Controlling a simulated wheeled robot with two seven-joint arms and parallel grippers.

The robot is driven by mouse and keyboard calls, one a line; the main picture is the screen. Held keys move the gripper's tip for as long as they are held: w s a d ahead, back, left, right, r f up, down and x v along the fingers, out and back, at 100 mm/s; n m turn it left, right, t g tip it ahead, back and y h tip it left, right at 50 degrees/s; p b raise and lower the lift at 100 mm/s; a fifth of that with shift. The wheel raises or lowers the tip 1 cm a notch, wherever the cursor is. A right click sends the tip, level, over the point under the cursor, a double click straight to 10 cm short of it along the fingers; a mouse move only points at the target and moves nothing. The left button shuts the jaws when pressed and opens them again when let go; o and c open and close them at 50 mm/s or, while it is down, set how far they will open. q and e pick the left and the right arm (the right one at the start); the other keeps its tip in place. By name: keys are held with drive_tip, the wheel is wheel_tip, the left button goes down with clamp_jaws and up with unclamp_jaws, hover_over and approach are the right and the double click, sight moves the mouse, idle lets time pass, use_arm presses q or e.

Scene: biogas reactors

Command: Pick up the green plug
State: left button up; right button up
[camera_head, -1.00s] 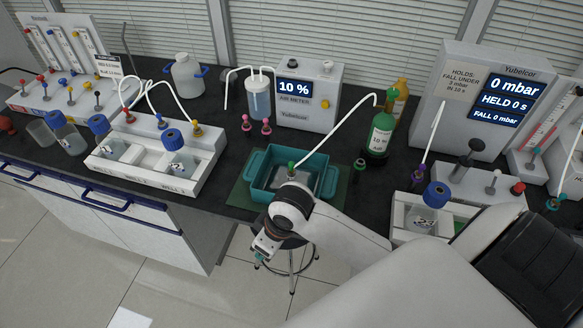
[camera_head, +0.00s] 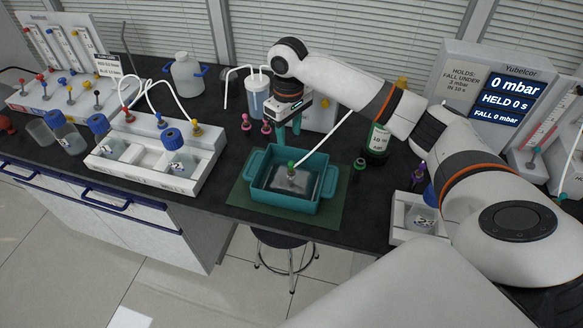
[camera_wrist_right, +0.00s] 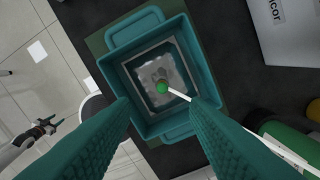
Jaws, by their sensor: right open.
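The green plug (camera_head: 291,164) is a small round green head on the end of a white tube, standing at the middle of the teal tray (camera_head: 325,194). In the right wrist view the green plug (camera_wrist_right: 162,88) lies between and beyond my two fingers. My right gripper (camera_head: 288,138) is open and empty, above the tray's back side, with its fingers pointing down and apart from the plug. In the right wrist view, what looks like my left gripper (camera_wrist_right: 46,126) is small at the left edge; its jaws are unclear.
A dark plug (camera_head: 359,164) stands right of the tray. A white rack (camera_head: 205,165) is on the left.

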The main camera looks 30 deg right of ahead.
drive_tip(key=p, duration=0.2)
hover_over(291, 162)
drive_tip(key=f, duration=0.6)
drive_tip(key=shift+w+a, duration=0.1)
drive_tip(key=shift+w, duration=0.15)
drive_tip(key=f, duration=0.1)
drive_tip(key=f+p, duration=0.1)
drive_tip(key=f, duration=0.2)
drive_tip(key=shift+s+f, duration=0.3)
drive_tip(key=shift+f, duration=0.05)
drive_tip(key=shift+d+f, duration=0.2)
drive_tip(key=shift+f, duration=0.25)
clamp_jaws()
